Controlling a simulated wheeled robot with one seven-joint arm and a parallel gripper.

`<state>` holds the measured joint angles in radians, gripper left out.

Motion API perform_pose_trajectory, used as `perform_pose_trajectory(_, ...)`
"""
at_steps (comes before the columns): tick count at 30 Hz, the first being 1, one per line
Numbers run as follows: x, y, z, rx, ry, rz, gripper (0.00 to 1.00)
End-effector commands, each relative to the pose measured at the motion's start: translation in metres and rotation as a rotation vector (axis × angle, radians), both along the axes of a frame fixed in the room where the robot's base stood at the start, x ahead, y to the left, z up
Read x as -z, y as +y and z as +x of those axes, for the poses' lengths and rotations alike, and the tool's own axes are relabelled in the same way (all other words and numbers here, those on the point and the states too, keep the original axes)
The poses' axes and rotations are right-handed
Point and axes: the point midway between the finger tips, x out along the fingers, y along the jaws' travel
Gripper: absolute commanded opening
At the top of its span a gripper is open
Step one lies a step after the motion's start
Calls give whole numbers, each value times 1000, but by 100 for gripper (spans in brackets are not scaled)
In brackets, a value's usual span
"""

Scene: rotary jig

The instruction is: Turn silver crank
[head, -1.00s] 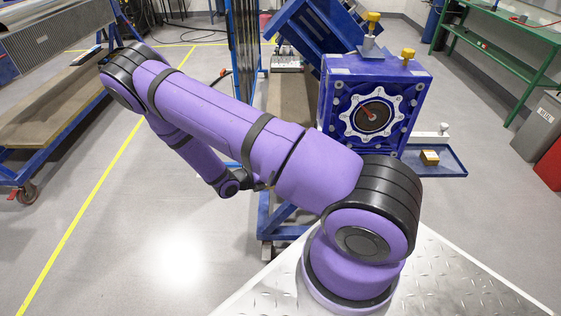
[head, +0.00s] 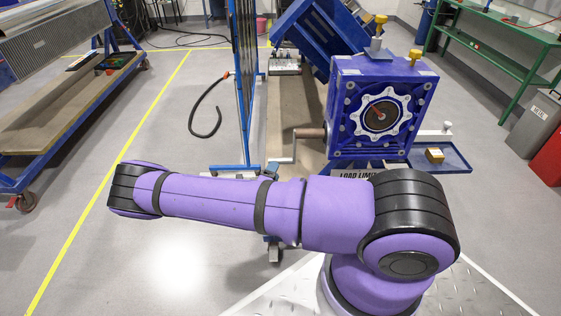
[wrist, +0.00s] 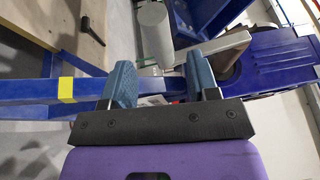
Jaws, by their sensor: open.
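The silver crank (head: 294,147) sits on the left side of the blue box (head: 338,120), joined by a brown shaft (head: 311,132). In the wrist view the silver crank arm (wrist: 218,48) runs to a pale grey cylindrical grip (wrist: 155,32). My gripper (wrist: 161,72) is open, with two blue-grey fingers. The grip lies just beyond the fingertips, roughly in line with the gap, not clearly between them.
A blue tray (head: 460,165) with a small yellow block sticks out right of the box. A blue upright frame (head: 245,100) stands left of the crank, with a black hose beside it. A blue beam (wrist: 30,104) passes under my fingers.

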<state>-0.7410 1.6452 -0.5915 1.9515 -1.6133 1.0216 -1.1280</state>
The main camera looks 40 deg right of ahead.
Motion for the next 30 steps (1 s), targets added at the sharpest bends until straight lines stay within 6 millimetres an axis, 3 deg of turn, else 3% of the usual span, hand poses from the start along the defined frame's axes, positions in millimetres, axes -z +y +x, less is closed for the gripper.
perform_pose_trajectory(3, -2, -20, 12, 3, -1, -1, 55)
perform_pose_trajectory(10, -4, -45, 29, 2, 0, 0, 55)
perform_pose_trajectory(24, -5, -55, 35, 1, 1, 1, 55)
perform_pose_trajectory(30, -5, -54, 35, 1, 1, 1, 9)
